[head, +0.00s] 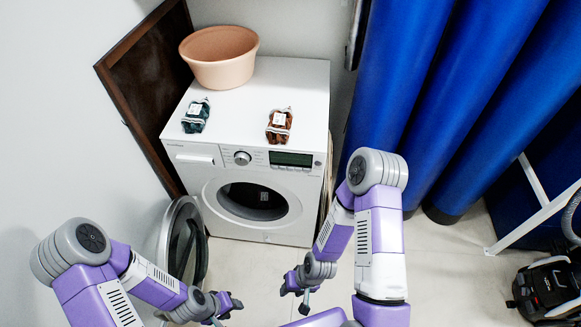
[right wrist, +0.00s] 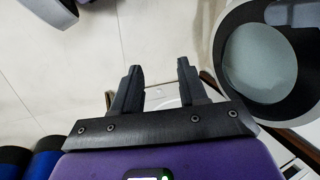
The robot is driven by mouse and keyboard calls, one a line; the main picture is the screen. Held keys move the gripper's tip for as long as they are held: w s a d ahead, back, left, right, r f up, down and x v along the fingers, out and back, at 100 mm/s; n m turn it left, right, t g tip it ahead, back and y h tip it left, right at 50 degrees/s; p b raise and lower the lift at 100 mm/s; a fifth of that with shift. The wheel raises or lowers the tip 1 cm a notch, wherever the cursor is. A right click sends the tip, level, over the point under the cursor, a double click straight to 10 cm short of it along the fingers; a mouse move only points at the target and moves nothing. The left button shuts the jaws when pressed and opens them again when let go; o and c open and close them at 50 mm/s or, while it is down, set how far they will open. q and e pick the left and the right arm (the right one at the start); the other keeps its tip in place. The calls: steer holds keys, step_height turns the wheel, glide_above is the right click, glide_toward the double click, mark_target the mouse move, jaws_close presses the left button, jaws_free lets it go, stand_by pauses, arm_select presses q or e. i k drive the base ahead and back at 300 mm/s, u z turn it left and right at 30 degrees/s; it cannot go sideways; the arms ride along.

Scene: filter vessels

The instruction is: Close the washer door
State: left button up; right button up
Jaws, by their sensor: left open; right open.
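The white washer (head: 290,200) stands against the back wall with its round opening (head: 252,201) uncovered. Its round door (head: 164,246) is swung wide open to the left, with a grey rim and dark inner side. In the right wrist view the door (right wrist: 262,62) shows at the upper right, apart from the fingers. My left gripper (head: 230,304) is open and empty, in front of and to the right of the door. My right gripper (head: 297,287) is open and empty in front of the washer; its two fingers also show in the right wrist view (right wrist: 160,78). Part of the door is hidden by my left arm.
A dark framed board (head: 145,85) leans at left. Blue curtains (head: 440,90) hang at right, near a black vacuum cleaner (head: 548,285). Floor before the washer is clear.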

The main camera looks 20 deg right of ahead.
mark_target(183, 208)
steer(key=z, duration=0.3)
steer(key=k, duration=1.4)
steer(key=u, duration=0.5)
steer(key=i, duration=0.95)
steer(key=z, duration=0.25)
